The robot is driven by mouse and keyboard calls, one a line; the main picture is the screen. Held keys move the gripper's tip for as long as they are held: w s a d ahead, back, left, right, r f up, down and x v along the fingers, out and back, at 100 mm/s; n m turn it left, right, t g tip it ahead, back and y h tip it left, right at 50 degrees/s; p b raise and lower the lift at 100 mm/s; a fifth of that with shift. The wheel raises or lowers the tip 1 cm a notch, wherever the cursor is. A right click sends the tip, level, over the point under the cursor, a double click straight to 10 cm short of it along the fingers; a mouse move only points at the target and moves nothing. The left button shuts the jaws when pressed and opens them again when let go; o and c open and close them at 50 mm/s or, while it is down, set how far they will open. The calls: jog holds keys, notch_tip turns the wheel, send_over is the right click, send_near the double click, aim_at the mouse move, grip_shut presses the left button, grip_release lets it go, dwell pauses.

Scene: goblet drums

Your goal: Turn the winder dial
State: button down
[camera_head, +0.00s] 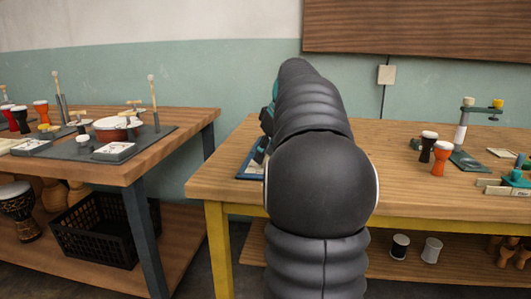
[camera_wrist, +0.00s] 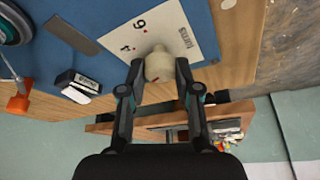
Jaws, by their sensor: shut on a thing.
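In the wrist view the winder dial is a cream knob (camera_wrist: 159,68) on a white card (camera_wrist: 120,35) printed with "turns", "6", "4" and small red marks. The card lies on a blue board (camera_wrist: 95,12). My gripper (camera_wrist: 160,72) has one finger on each side of the knob and is shut on it. The fingers hide part of the knob. In the head view my own dark arm hides the gripper and dial; only an edge of the blue board (camera_head: 245,172) shows beside the arm.
In the wrist view a small black-and-white block (camera_wrist: 78,82), a grey strip (camera_wrist: 72,35) and a round dark part (camera_wrist: 10,25) are close by. In the head view, goblet drums (camera_head: 439,157) and a lamp-like stand (camera_head: 463,125) stand right of the arm. Another workbench (camera_head: 170,140) is at left.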

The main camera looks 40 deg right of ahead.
jog(key=m+h+p, duration=0.1)
jog(key=m+h, duration=0.1)
jog(key=m, duration=0.3)
jog(key=shift+a+r, duration=0.1)
jog(key=shift+a, duration=0.05)
jog(key=shift+m+g+h+p, duration=0.3)
jog(key=shift+m+h+p, duration=0.5)
jog(key=shift+m, duration=1.4)
jog(key=c, duration=0.8)
grip_release()
jog(key=v, duration=1.1)
jog(key=shift+a+r, duration=0.2)
jog(key=shift+r, duration=0.1)
